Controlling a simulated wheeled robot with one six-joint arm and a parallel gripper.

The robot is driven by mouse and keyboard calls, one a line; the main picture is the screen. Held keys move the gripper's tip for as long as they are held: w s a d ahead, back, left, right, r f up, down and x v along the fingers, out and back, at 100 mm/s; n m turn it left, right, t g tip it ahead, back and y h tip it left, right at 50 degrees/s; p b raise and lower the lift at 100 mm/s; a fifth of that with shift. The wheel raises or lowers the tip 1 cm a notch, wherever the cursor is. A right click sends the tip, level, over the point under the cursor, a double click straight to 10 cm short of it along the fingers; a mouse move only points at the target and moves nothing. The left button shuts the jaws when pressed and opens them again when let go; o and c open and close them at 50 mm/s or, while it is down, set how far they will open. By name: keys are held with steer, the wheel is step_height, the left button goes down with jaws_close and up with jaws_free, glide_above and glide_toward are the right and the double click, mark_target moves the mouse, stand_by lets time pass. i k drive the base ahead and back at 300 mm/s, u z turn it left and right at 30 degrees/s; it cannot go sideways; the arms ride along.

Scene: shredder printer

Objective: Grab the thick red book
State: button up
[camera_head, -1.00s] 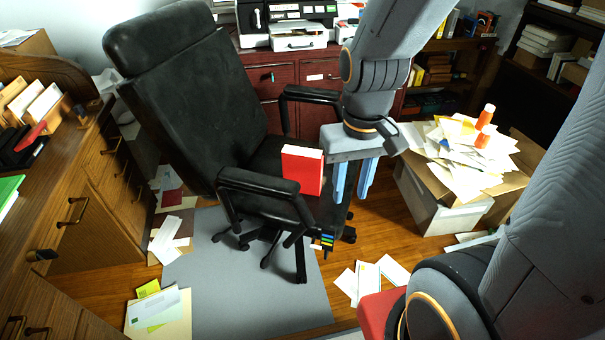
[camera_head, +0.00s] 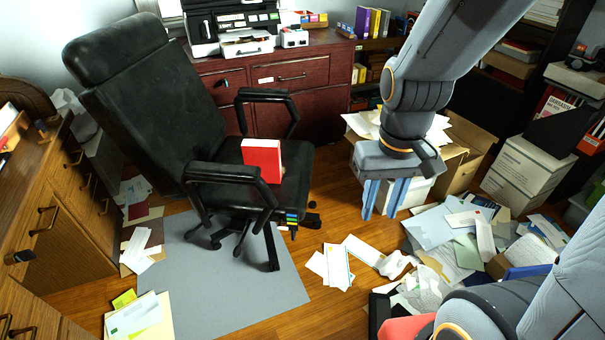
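The thick red book (camera_head: 261,162) stands upright on the seat of the black office chair (camera_head: 130,95), with its red cover facing me and its pale page edges on top. The chair's near armrest (camera_head: 222,174) stands just in front and to the left of it. My gripper (camera_head: 384,214) points down over the floor, well to the right of the chair and apart from the book. Its two blue fingers have a gap between them, and nothing shows in the gap.
A red-brown cabinet (camera_head: 310,82) with a printer (camera_head: 247,42) stands behind. Loose papers (camera_head: 345,262) lie on the wooden floor, with a larger pile (camera_head: 460,240) at right. Boxes (camera_head: 525,170) stand at the far right. A wooden desk (camera_head: 60,235) lines the left.

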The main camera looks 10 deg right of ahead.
mark_target(266, 154)
steer(key=z, duration=0.25)
steer(key=k, duration=0.55)
steer(key=u, duration=0.75)
steer(key=i, duration=0.65)
steer(key=u, duration=0.75)
steer(key=i, duration=0.65)
steer(key=z, duration=0.55)
steer(key=i, duration=0.85)
steer(key=z, duration=0.75)
